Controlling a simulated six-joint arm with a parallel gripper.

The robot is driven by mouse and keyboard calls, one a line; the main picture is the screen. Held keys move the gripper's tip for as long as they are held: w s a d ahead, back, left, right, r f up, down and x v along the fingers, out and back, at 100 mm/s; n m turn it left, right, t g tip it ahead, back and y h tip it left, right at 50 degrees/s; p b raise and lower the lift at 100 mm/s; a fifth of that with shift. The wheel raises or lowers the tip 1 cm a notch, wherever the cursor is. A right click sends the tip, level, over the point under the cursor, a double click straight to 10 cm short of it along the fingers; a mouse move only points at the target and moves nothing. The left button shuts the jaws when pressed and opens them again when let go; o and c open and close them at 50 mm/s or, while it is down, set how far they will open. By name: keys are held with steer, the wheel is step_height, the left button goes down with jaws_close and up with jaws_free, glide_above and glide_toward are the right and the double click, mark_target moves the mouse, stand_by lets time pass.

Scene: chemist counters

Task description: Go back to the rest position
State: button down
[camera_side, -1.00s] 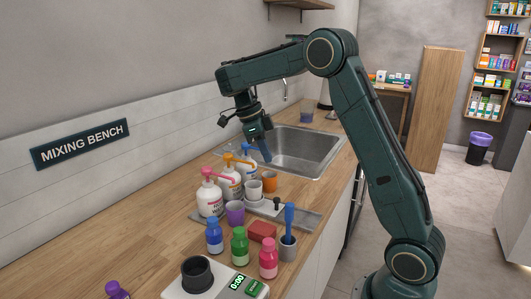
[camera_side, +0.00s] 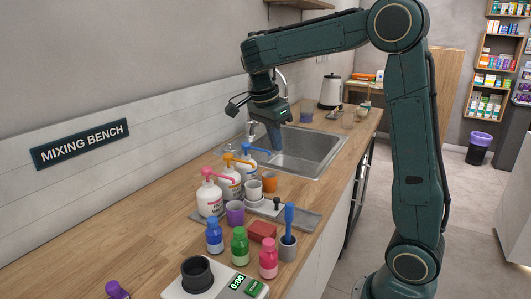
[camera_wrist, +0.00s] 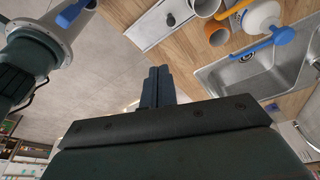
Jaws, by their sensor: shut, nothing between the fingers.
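My gripper (camera_side: 274,138) hangs fingers-down above the near left part of the sink, behind the pump bottles. Its fingers are together with nothing between them. In the wrist view the closed fingers (camera_wrist: 157,88) show at the middle, with the floor and counter edge beyond them. My arm arches up from the right and reaches left over the counter.
Pump bottles with pink (camera_side: 209,195), orange (camera_side: 229,178) and blue (camera_side: 249,160) tops stand in a row below the gripper. An orange cup (camera_side: 270,183), a purple cup (camera_side: 235,213), capped bottles and a scale (camera_side: 205,285) stand nearer. The sink (camera_side: 312,150) is empty. A kettle (camera_side: 330,91) stands at the back.

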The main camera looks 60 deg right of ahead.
steer(key=s+a+n+t+y, duration=0.1)
steer(key=s+a+n+t, duration=0.2)
steer(key=s+a+n, duration=0.4)
steer(key=s+a+n+t+y, duration=0.1)
steer(key=s+a+n+t, duration=0.3)
steer(key=n, duration=1.1)
steer(key=s+a, duration=0.3)
steer(key=s, duration=0.2)
steer(key=shift+s+f+n+y, duration=0.3)
steer(key=shift+s+n, duration=0.1)
